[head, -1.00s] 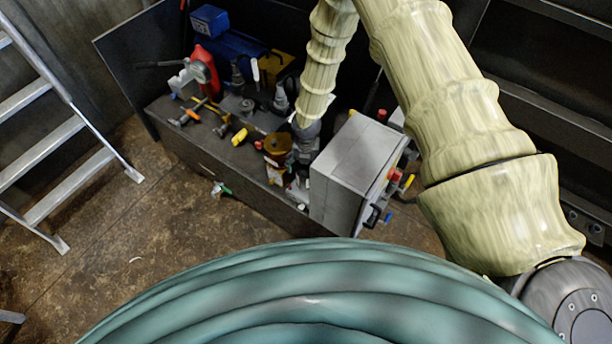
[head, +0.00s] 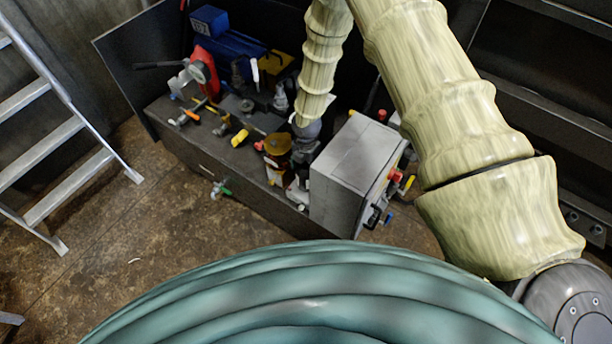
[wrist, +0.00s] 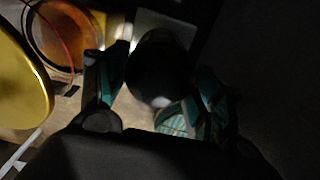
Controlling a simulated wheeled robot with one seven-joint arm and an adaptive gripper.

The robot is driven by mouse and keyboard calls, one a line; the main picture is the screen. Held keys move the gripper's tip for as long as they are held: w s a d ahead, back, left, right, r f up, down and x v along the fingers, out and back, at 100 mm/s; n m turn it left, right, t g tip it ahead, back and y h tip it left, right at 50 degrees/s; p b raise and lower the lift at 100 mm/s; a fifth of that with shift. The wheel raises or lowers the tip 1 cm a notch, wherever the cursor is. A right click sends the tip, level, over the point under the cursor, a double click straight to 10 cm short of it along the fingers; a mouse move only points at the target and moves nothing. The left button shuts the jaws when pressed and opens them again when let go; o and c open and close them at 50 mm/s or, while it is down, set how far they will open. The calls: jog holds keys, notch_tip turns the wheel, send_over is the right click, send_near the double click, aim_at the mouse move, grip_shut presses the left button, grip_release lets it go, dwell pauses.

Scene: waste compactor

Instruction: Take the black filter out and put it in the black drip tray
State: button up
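In the wrist view a dark rounded body (wrist: 158,66), which looks like the black filter, shows between and just beyond the fingers of my gripper (wrist: 157,85). The fingers, with teal pads, stand apart on its two sides. Dark shadow hides whether either pad touches it. In the head view my gripper (head: 303,147) is small and partly hidden at the end of my arm, over the bench beside the grey box. I cannot pick out the black drip tray in either view.
A grey box (head: 352,165) stands right of my gripper. A yellow-topped container (head: 277,143) is close on its left; a gold round lid (wrist: 20,75) fills the wrist view's left edge. Tools and a red machine (head: 204,72) crowd the bench. A ladder (head: 50,150) stands left.

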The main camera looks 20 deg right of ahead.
jog(key=shift+c, duration=1)
jog(key=o, duration=0.3)
jog(key=c, duration=0.4)
jog(key=n+p, duration=0.1)
jog(key=n, duration=0.4)
jog(key=shift+r+n+p, duration=0.15)
jog(key=shift+n+p, duration=0.2)
jog(key=shift+n, duration=0.65)
jog(key=n, duration=0.3)
jog(key=shift+p, duration=0.4)
jog(key=shift+n, duration=0.3)
